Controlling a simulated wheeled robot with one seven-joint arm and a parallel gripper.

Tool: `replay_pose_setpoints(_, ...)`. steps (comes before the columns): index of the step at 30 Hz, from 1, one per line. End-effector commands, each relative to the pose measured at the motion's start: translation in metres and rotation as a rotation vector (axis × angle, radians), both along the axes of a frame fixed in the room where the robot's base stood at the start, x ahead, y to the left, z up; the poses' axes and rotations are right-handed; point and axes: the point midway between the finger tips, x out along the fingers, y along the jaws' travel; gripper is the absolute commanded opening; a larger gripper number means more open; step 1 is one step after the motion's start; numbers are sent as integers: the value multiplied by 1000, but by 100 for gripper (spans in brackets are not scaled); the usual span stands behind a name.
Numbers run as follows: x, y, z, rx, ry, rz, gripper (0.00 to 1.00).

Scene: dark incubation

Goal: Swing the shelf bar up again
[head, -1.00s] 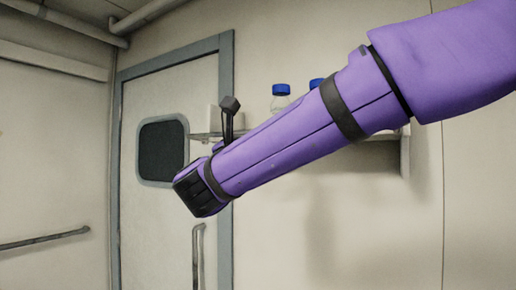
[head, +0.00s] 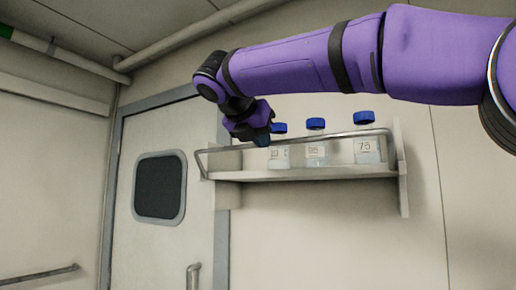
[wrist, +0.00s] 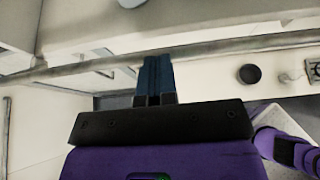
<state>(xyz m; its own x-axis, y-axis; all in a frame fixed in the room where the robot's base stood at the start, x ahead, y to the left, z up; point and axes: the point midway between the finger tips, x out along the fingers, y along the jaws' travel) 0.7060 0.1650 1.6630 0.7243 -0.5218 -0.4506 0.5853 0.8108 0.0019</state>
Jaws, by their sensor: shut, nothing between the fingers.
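The shelf bar (head: 330,134), a thin grey metal rail, runs level across the front of the bottles, above the shelf board (head: 310,173). Its left end bends down toward the board's left end. My gripper (head: 262,139) points down at the left part of the bar, in front of the left bottle (head: 279,155). Whether the fingers touch the bar I cannot tell. In the wrist view my blue fingers (wrist: 155,76) are together with nothing between them.
A middle bottle (head: 317,152) and a right bottle (head: 367,150), both blue-capped, stand on the shelf behind the bar. A door with a dark window (head: 159,187) is to the left. The space below the shelf is clear.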

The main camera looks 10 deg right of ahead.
Motion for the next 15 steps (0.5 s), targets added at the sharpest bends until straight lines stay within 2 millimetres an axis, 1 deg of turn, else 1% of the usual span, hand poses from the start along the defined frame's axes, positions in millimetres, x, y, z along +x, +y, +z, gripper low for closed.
replay_pose_setpoints(1,6,-4,4,28,34,-8,0)
replay_pose_setpoints(5,13,-10,11,85,117,-6,0)
replay_pose_setpoints(15,32,-23,23,78,112,-4,0)
